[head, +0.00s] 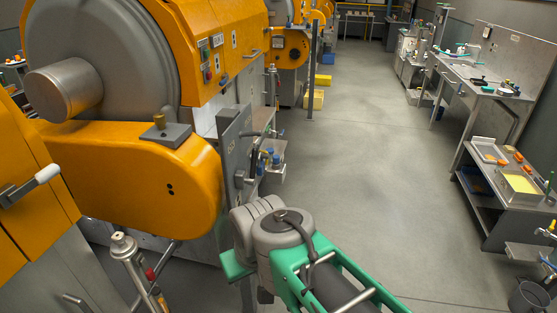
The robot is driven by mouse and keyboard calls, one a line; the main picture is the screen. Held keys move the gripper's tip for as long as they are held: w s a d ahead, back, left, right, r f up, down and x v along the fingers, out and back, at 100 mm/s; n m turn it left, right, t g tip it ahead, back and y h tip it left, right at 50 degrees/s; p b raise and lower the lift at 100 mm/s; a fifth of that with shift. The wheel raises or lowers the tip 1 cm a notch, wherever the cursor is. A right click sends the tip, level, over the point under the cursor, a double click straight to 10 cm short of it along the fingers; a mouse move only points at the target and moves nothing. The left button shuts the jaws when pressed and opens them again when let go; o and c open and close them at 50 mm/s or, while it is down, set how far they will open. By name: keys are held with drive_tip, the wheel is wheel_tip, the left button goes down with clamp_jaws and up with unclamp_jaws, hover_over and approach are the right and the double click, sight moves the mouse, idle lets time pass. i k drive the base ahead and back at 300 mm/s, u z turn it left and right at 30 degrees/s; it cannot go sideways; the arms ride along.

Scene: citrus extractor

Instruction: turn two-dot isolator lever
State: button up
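Two dark dots mark the rounded orange guard (120,180) of the nearest machine. I cannot clearly make out the isolator lever that belongs with two dots. A grey upright panel (232,145) stands just right of this guard, with small dark fittings on and beside it. My grey and green arm reaches in from the bottom right, and its wrist end is in front of the panel's lower part. I cannot make out my gripper's fingers; they seem hidden behind my arm. Contact with a lever cannot be seen.
A white-ended handle (47,174) is on the orange door at left. A metal post (127,255) rises near the bottom. Blue-capped bottles (268,160) stand behind the panel. The grey aisle floor (370,150) is clear; benches (490,95) line the right.

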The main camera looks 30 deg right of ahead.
sight(252, 182)
drive_tip(key=k, duration=0.85)
drive_tip(key=u, duration=0.85)
drive_tip(key=i, duration=1)
